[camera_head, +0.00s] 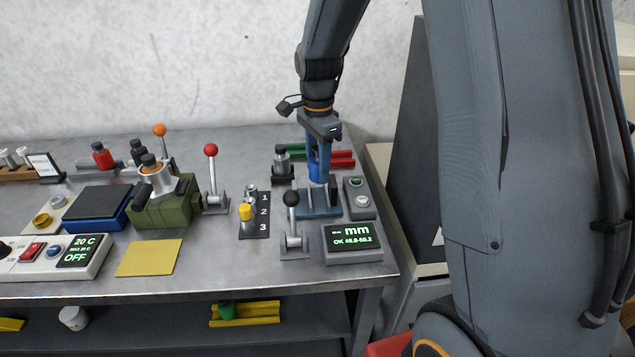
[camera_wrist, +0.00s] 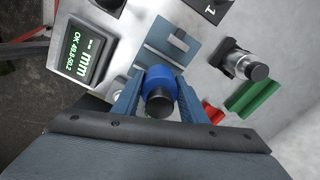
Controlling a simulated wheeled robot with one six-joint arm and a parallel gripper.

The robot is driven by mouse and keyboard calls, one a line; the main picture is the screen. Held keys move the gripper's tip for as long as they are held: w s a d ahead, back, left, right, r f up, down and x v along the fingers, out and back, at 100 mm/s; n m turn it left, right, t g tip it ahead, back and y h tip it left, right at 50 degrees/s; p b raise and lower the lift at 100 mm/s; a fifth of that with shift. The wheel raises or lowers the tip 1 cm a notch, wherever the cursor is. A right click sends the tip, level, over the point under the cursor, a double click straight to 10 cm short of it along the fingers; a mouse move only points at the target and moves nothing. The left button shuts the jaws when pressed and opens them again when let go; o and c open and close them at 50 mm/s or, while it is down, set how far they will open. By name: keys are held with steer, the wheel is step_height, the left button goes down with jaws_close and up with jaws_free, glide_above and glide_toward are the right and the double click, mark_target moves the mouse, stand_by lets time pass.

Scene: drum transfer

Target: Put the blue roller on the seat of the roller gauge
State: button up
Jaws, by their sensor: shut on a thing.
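The blue roller (camera_head: 313,171) is upright between the fingers of my gripper (camera_head: 319,178), which is shut on it. In the wrist view the roller (camera_wrist: 161,79) shows its blue body and dark end between the two blue fingers of my gripper (camera_wrist: 161,88). The roller gauge has a blue base (camera_head: 319,211) directly below my gripper in the head view. In the wrist view the gauge base (camera_wrist: 184,24) lies just beyond the roller. The fingers partly hide the seat, and I cannot tell whether the roller touches it.
The gauge's mm display (camera_head: 352,237) stands in front, with a grey button box (camera_head: 358,199) at right. A black-knobbed lever (camera_head: 292,220) stands front left. Behind are a dark-based metal fixture (camera_head: 282,166) and green and red bars (camera_head: 343,162). The bench's right edge is close.

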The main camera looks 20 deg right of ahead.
steer(key=shift+f+p, duration=0.6)
steer(key=shift+f, duration=2.2)
steer(key=o, duration=1.3)
steer(key=shift+o, duration=0.2)
step_height(320, 180, up, 11)
steer(key=b, duration=0.3)
steer(key=shift+s+r, duration=0.1)
steer(key=shift+r, duration=0.3)
steer(key=s+f+n, duration=0.2)
steer(key=s+n, duration=0.3)
steer(key=s, duration=0.1)
steer(key=s+f+n, duration=0.3)
steer(key=s+n, duration=0.2)
steer(key=s, duration=0.1)
steer(key=s+f+n+t, duration=0.1)
steer(key=s+f+n, duration=0.1)
steer(key=s+n, duration=0.3)
steer(key=shift+s+f+n, duration=0.15)
steer(key=shift+s+f, duration=0.05)
steer(key=shift+s, duration=0.3)
steer(key=shift+s+f+n, duration=0.15)
steer(key=shift+s, duration=0.3)
